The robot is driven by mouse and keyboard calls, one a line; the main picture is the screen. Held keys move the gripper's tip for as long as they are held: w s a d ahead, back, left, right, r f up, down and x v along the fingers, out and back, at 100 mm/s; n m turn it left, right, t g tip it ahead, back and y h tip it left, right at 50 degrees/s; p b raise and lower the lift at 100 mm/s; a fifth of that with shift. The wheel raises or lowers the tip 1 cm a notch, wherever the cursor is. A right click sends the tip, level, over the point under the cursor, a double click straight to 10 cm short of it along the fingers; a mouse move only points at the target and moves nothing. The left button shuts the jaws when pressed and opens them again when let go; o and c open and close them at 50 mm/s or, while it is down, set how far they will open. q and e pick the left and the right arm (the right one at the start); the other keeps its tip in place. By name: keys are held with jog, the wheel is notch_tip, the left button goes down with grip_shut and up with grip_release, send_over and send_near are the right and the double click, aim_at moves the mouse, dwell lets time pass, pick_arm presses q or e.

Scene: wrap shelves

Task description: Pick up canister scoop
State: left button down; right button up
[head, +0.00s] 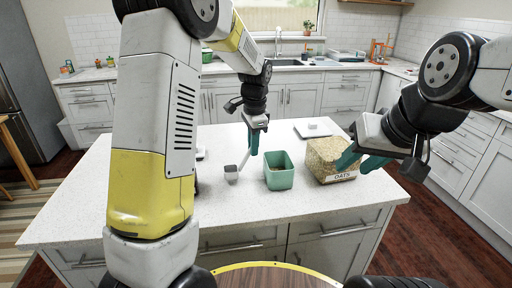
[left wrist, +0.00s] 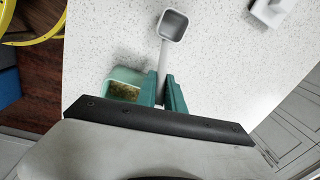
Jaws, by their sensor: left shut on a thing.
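The grey canister scoop (head: 231,173) hangs at a tilt from my left gripper (head: 252,147), left of the green canister. In the left wrist view the square scoop cup (left wrist: 173,25) points away, and its handle runs back between the teal fingertips (left wrist: 161,90), which are shut on it. The open-topped green canister (head: 279,178) stands on the island; in the left wrist view the canister (left wrist: 112,87) shows grainy contents, partly hidden by the gripper. My right gripper (head: 361,162) has its fingers apart beside the oats container's right side; whether they touch it is unclear.
A clear oats container (head: 330,162) labelled OATS stands right of the green canister. A flat white item with a small block (head: 312,130) lies behind it. The white island top (head: 110,195) is bare at left. The sink counter is at the back.

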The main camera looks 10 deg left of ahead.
pick_arm(q)
notch_tip(320, 180, up, 2)
jog(key=shift+r, duration=0.25)
jog(key=s+d+r, duration=0.1)
jog(key=s+d, duration=0.1)
jog(key=s, duration=1.3)
jog(key=shift+s+d, duration=0.2)
jog(key=shift+s, duration=0.2)
